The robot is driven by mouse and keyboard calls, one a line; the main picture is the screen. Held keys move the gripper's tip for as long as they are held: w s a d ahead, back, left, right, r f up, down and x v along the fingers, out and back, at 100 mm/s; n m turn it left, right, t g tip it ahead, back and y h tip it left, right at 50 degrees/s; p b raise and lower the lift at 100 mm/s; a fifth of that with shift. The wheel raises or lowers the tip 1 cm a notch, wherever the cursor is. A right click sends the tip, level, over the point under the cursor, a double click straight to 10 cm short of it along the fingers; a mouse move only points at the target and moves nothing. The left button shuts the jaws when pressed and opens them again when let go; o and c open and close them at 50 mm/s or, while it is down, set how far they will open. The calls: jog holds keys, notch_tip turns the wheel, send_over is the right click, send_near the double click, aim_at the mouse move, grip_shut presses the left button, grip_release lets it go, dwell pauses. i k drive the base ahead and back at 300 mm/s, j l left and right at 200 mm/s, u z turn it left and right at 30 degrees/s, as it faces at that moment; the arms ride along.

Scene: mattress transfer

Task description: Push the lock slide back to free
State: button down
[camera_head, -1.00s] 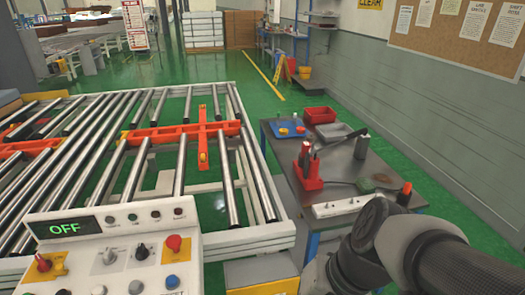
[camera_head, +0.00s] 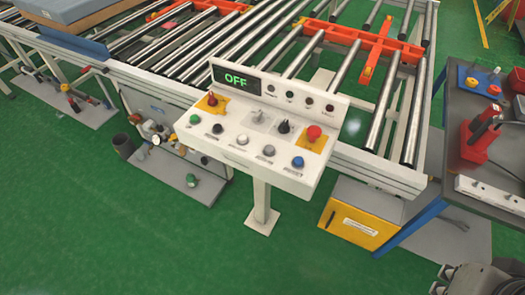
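No part that I can surely tell as the lock slide shows. A low air-fittings unit (camera_head: 157,140) with a round gauge and small valves stands under the conveyor's front edge, left of the control panel. Its parts are too small to tell apart. A second low unit with a red part (camera_head: 70,100) stands further left. The control panel (camera_head: 245,150) on a post reads OFF. It has a red selector, a red button and several other knobs and buttons. A grey piece of my arm shows at the bottom right; my gripper is out of view.
The roller conveyor (camera_head: 385,165) with orange crosspieces fills the back. A mattress-like block (camera_head: 80,10) lies at top left. A yellow box (camera_head: 360,215) stands below the conveyor, beside the dark workbench (camera_head: 455,150) at right. The green floor (camera_head: 90,220) in front is open.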

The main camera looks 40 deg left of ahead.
aim_at(222, 107)
jog(key=u, duration=1.5)
